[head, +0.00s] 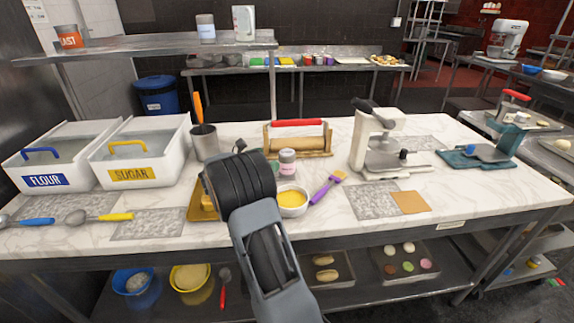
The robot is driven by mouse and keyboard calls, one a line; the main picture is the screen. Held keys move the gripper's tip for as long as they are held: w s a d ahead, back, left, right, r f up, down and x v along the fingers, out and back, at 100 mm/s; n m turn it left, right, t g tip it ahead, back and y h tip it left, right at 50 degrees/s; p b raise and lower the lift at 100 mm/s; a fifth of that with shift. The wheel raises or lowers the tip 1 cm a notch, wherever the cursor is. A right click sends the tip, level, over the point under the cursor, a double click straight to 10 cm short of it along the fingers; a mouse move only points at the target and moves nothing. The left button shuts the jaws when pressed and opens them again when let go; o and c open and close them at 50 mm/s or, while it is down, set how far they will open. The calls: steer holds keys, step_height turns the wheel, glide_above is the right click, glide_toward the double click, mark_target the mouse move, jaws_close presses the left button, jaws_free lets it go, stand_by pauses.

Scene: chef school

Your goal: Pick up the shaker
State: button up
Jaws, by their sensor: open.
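A small shaker (287,164) with a grey top and a pale, pinkish label stands upright on the marble counter (400,235). It is just behind a white bowl of yellow contents (292,201) and in front of a rolling pin stand. My gripper (240,146) is mostly hidden behind my own dark wrist; only a small dark piece shows at its far end. It is open, to the left of the shaker and apart from it in the picture. What lies between the fingers is hidden.
A purple brush (328,188) lies right of the bowl. The rolling pin stand (298,140) is behind the shaker. A metal cup (204,142) and sugar bin (140,155) stand left. A white machine (375,145) stands right.

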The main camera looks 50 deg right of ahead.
mark_target(287, 152)
steer(key=shift+s+d+f+p, duration=0.15)
steer(key=shift+s+d, duration=0.15)
steer(key=shift+d, duration=1.2)
steer(key=shift+s+d+r+p, duration=0.1)
steer(key=shift+s+d+p, duration=0.2)
steer(key=shift+d, duration=1.2)
steer(key=shift+s+d+f+p, duration=0.1)
steer(key=shift+s+d, duration=0.25)
steer(key=shift+d, duration=1.15)
steer(key=c, duration=1.1)
